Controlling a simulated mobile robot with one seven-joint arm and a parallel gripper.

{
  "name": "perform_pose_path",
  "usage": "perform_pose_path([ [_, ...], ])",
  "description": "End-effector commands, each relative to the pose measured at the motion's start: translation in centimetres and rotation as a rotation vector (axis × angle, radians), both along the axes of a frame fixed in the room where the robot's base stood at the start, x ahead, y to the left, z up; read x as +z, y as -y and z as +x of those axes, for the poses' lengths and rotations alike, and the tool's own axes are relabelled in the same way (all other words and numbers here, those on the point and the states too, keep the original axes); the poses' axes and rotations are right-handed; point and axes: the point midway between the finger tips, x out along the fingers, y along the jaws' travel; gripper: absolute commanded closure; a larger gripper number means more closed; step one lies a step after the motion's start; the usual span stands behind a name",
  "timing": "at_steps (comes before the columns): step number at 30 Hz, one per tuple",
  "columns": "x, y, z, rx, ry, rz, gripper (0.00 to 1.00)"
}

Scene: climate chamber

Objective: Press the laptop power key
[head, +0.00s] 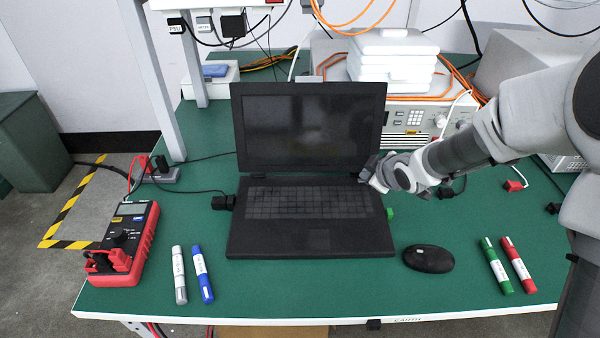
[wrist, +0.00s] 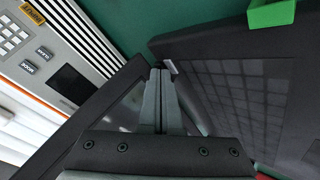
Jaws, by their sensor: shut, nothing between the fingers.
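The open black laptop (head: 310,244) stands on the green table with its dark screen (head: 310,130) raised. In the wrist view its keyboard (wrist: 235,100) lies to the right and its screen (wrist: 120,110) to the left. My gripper (head: 368,178) is at the laptop's right side, by the upper right corner of the keyboard near the hinge. In the wrist view my gripper (wrist: 160,75) has its fingers together with nothing between them. The fingertips are close to a small light key (wrist: 171,67) at the keyboard's corner. Whether they touch it I cannot tell.
A red multimeter (head: 127,240) and two markers (head: 190,274) lie left of the laptop. A black mouse (head: 428,258) and green and red markers (head: 508,265) lie right. Instruments (head: 415,115) stand behind. A green block (wrist: 271,14) sits at the laptop's right edge.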

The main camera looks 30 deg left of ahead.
Motion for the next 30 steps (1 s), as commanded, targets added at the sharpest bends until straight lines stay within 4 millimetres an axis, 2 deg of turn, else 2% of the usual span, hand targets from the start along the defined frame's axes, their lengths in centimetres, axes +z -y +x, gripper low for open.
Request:
perform_pose_path([
  [21,-1.3,0.2,-0.1,-0.002,-0.007,-0.006,1.0],
  [30,-0.7,0.3,-0.1,-0.003,-0.01,-0.008,1.0],
])
